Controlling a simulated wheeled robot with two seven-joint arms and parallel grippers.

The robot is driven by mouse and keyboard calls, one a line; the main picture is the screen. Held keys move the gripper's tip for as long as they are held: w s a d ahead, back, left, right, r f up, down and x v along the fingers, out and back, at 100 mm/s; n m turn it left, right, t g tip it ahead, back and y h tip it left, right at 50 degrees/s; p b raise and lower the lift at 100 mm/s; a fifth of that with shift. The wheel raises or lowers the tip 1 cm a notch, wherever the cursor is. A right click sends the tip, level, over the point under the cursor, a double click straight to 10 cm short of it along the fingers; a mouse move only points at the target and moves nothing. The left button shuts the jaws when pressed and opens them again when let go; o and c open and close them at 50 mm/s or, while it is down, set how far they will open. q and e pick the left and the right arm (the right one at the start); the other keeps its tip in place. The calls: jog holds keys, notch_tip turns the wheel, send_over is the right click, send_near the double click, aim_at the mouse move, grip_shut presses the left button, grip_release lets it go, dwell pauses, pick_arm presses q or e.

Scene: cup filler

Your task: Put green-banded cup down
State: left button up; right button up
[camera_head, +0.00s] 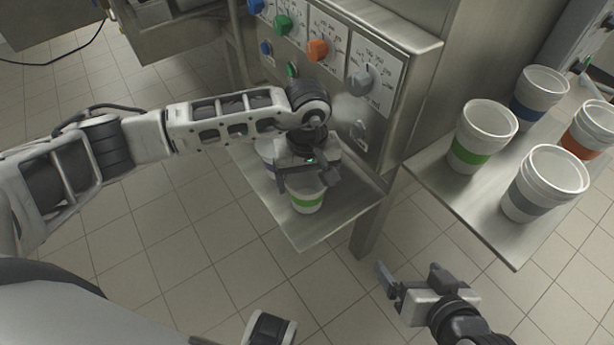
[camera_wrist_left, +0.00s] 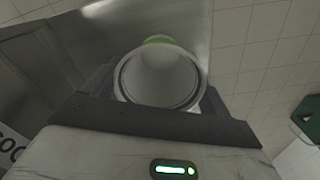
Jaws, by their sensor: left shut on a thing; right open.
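The green-banded cup (camera_head: 308,199) is white with a green band and is upright at the filler's metal shelf (camera_head: 300,233). My left gripper (camera_head: 306,184) is shut on it from above and partly hides it. In the left wrist view the cup (camera_wrist_left: 160,78) shows its round open rim between the fingers, with a bit of green band at its far side. I cannot tell whether its base touches the shelf. Another cup (camera_head: 266,150) stands behind, mostly hidden by my left gripper. My right gripper (camera_head: 412,283) is open and empty, below the right tray.
The filler panel (camera_head: 340,60) with blue, green, orange and grey knobs rises behind the shelf. On the right, a metal tray (camera_head: 440,183) holds stacked cups with green (camera_head: 483,135), blue (camera_head: 537,93), orange (camera_head: 590,130) and grey (camera_head: 543,183) bands. The shelf's front right part is bare.

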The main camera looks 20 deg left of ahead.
pick_arm(q)
jog(key=shift+f, duration=0.25)
jog(key=o, duration=0.9)
jog(key=shift+r, duration=0.1)
pick_arm(e)
jog(key=shift+r, duration=0.1)
pick_arm(q)
jog(key=shift+r+p, duration=0.3)
jog(key=shift+r, duration=0.05)
notch_tip(320, 180, up, 12)
jog(key=p, duration=0.1)
jog(key=shift+f, duration=0.15)
pick_arm(e)
jog(key=r, duration=0.2)
jog(key=d+r, duration=0.1)
jog(key=shift+s+t, duration=0.25)
jog(key=shift+t, duration=0.05)
pick_arm(q)
jog(key=shift+s+p, duration=0.1)
jog(key=shift+p, duration=0.2)
pick_arm(e)
jog(key=shift+a, duration=0.2)
